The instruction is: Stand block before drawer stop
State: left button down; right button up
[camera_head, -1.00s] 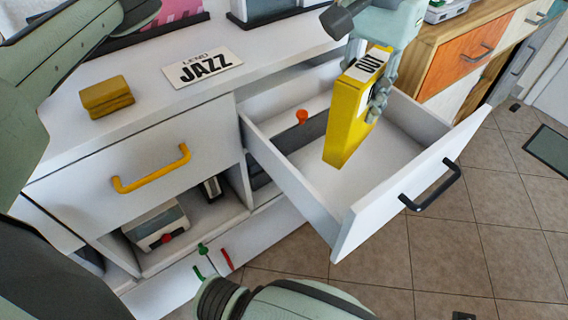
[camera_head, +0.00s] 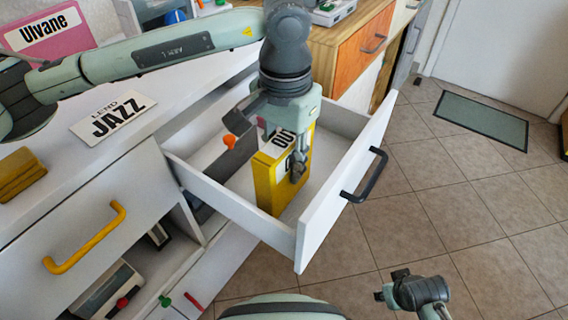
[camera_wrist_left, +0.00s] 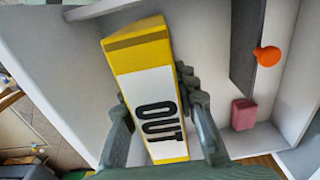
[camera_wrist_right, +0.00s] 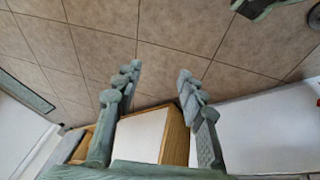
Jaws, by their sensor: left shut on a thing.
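A yellow block (camera_head: 267,183) with a white "OUT" label is held nearly upright inside the open white drawer (camera_head: 322,214). My left gripper (camera_head: 270,148) is shut on its upper part from above. In the left wrist view the block (camera_wrist_left: 138,62) lies between the fingers (camera_wrist_left: 160,102). I cannot tell whether its bottom touches the drawer floor. A dark panel (camera_wrist_left: 244,40) with an orange knob (camera_wrist_left: 268,56) is beside it; the knob also shows in the head view (camera_head: 229,141). My right gripper (camera_wrist_right: 158,82) is open and empty, away from the drawer (camera_head: 420,292).
A small pink block (camera_wrist_left: 243,114) lies past the dark panel. The drawer has a dark handle (camera_head: 364,175). The tiled floor (camera_head: 440,200) at right is clear.

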pick_arm(q)
jog(key=shift+f, duration=0.7)
pick_arm(e)
jog(key=shift+a+f, duration=0.1)
jog(key=shift+f, duration=0.35)
pick_arm(q)
jog(key=shift+f, duration=0.15)
jog(key=c, duration=1.2)
grip_release()
jog(key=shift+r, duration=0.2)
pick_arm(e)
jog(key=shift+r, duration=0.6)
